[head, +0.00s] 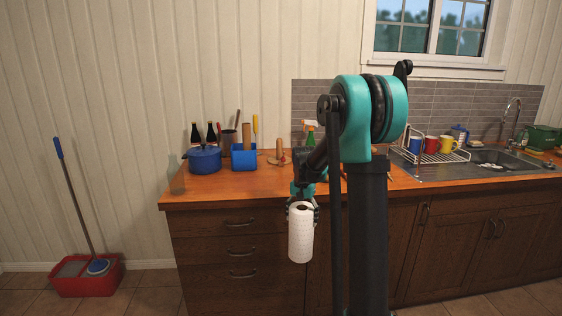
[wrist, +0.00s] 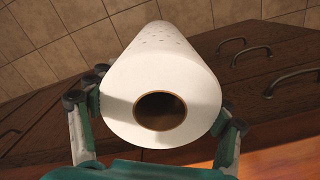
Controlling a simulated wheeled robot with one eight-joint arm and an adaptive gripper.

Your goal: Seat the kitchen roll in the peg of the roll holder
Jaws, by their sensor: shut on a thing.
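The white kitchen roll (head: 301,236) hangs upright in front of the drawers, below the worktop's front edge. My gripper (head: 301,208) is shut on it near its top end. In the wrist view the fingers of my gripper (wrist: 157,112) press on both sides of the roll (wrist: 165,60), and its open brown core faces the camera. What looks like the roll holder, a wooden base with an upright peg (head: 280,149), stands on the worktop behind and above the roll. The peg looks bare, and my arm is close to its right side in the picture.
A blue pot (head: 204,159), dark bottles and a blue container (head: 243,159) stand left of the holder on the wooden worktop (head: 230,188). A green spray bottle (head: 310,135) is behind. A dish rack (head: 432,153) with mugs stands at right. My arm hides the worktop's middle.

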